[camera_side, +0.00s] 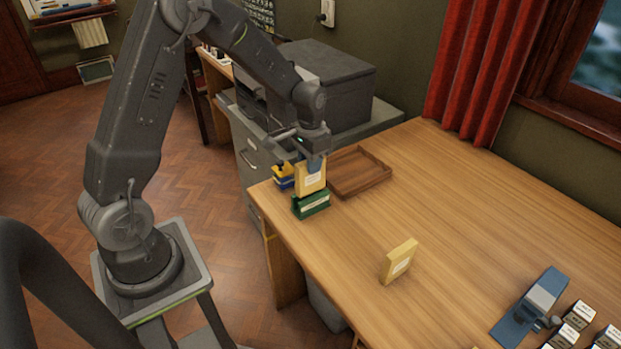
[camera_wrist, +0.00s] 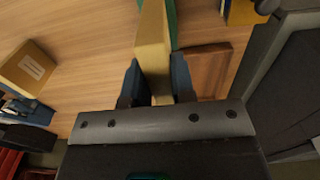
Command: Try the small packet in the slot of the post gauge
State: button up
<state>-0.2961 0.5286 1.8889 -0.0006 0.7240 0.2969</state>
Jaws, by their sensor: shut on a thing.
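My gripper (camera_side: 316,163) is shut on a pale yellow packet (camera_side: 310,180), held upright with a white label facing the side camera. The packet also shows between the two blue fingers in the wrist view (camera_wrist: 152,45). The green post gauge (camera_side: 311,206) stands on the table directly below the packet. The packet's lower edge meets the gauge's top in the side view; I cannot tell whether it is inside the slot. A strip of the green gauge shows beside the packet in the wrist view (camera_wrist: 173,22). A second yellow packet (camera_side: 398,262) stands upright further along the table.
A shallow brown wooden tray (camera_side: 376,181) lies just right of the gauge. A small blue and yellow object (camera_side: 284,178) stands close behind the gauge on the left. A blue device (camera_side: 530,306) and several dark blocks with white tops (camera_side: 579,314) sit at right.

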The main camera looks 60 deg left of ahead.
jog(key=shift+r, duration=0.15)
jog(key=shift+r, duration=1.9)
